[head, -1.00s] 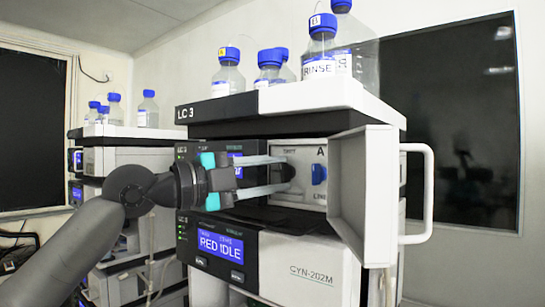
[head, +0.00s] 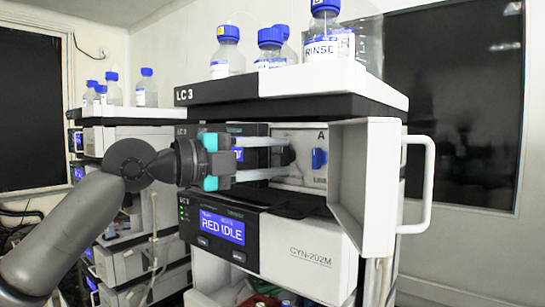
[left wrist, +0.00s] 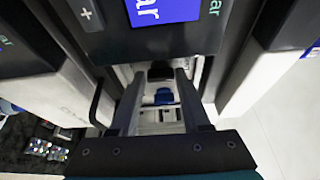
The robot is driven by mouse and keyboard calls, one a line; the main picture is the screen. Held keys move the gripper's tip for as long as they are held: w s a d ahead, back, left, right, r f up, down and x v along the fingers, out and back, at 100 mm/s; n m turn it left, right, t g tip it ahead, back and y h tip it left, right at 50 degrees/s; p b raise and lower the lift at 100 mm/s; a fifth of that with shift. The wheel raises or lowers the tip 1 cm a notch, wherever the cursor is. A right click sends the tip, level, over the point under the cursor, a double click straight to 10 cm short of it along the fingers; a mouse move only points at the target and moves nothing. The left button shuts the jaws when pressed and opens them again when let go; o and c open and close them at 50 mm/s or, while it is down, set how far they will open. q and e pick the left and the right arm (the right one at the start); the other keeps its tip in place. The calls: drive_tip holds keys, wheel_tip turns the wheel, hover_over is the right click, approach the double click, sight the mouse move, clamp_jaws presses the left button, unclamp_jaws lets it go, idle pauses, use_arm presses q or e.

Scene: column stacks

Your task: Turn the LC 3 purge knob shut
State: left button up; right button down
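The LC 3 stack (head: 222,94) stands ahead, with an open bay in its middle. Inside, a pale panel (head: 300,139) carries a black knob (head: 287,156) and a blue knob (head: 319,159) marked A above. I cannot read which is the purge knob. My left gripper (head: 283,157) reaches into the bay from the left, its fingers apart, one above and one below the black knob. In the left wrist view, the black knob (left wrist: 160,71) lies between the fingertips, with small gaps visible; contact is unclear. The blue knob (left wrist: 163,95) shows nearer the picture's middle. My right gripper is out of view.
The bay's white door (head: 362,190) stands open on the right, with a big handle (head: 429,185). Bottles (head: 322,35) stand on top of the stack. Another stack (head: 120,140) stands at left.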

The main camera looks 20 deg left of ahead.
use_arm(q)
drive_tip(key=shift+o, duration=0.4)
drive_tip(key=shift+s+a, duration=0.2)
drive_tip(key=b+v, duration=0.7)
drive_tip(key=v, duration=0.7)
drive_tip(key=shift+s+a, duration=0.25)
drive_tip(key=shift+a, duration=0.05)
drive_tip(key=shift+r, duration=0.1)
